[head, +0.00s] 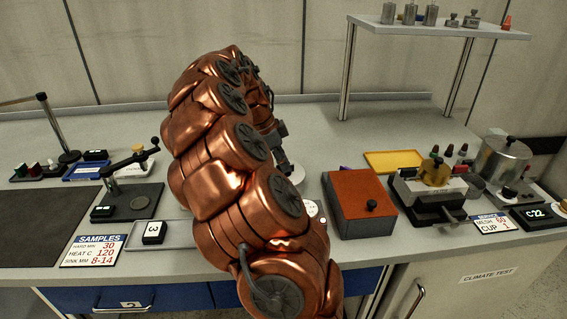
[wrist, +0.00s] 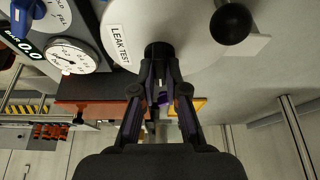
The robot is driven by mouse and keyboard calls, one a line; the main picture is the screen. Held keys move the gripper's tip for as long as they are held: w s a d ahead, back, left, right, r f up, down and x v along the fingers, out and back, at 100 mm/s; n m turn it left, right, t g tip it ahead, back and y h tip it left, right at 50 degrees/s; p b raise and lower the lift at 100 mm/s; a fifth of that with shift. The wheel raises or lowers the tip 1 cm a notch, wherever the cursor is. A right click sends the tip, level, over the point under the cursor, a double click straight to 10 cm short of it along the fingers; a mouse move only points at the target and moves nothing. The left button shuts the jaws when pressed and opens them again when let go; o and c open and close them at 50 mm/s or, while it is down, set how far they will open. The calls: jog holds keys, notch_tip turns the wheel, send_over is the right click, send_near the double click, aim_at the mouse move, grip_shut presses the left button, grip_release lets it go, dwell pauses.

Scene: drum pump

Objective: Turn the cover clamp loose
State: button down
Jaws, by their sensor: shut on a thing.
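My gripper (wrist: 160,72) is shut on a dark round piece, seemingly the cover clamp (wrist: 157,48), at the edge of a pale round body in the wrist view. That body (wrist: 185,25) carries a LEAK TEST label (wrist: 120,45). Most of the clamp is hidden between the fingertips, so its turn angle cannot be told. A black ball knob (wrist: 231,22) stands to the right of the fingers. In the head view my copper arm hides the clamp and the fingertips; only a small pale part (head: 297,174) of the body shows beside the wrist.
A round gauge (wrist: 72,57) and a blue lever (wrist: 25,12) on a dial lie left in the wrist view. An orange-topped box (head: 361,195) stands right of my arm in the head view, with a yellow tray (head: 394,161) behind. A shelf (head: 440,27) stands at the back right.

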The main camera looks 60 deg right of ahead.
jog(key=n, duration=0.1)
jog(key=n+t+b, duration=0.1)
jog(key=n, duration=0.1)
jog(key=shift+a+f+n+h, duration=0.2)
jog(key=shift+n+h, duration=0.1)
jog(key=shift+h, duration=0.1)
jog(key=n+t, duration=0.1)
jog(key=n, duration=0.3)
jog(key=shift+s+n+t+h+b, duration=0.15)
jog(key=shift+n+t+h+b, duration=0.15)
jog(key=shift+t+b, duration=0.1)
jog(key=n+t, duration=0.1)
jog(key=n, duration=0.3)
jog(key=shift+r+n+t+b, duration=0.1)
jog(key=shift+n+t+b, duration=0.2)
jog(key=shift+t+b, duration=0.1)
jog(key=shift+s+d+n+t+y+b, duration=0.1)
jog(key=shift+n+t+y+b, duration=0.25)
jog(key=shift+n, duration=0.8)
jog(key=shift+s+n+t+y+b, duration=0.15)
jog(key=shift+n+t, duration=0.3)
jog(key=shift+n, duration=0.7)
jog(key=c, duration=1.2)
grip_release()
jog(key=shift+w, duration=0.1)
jog(key=shift+r, duration=0.2)
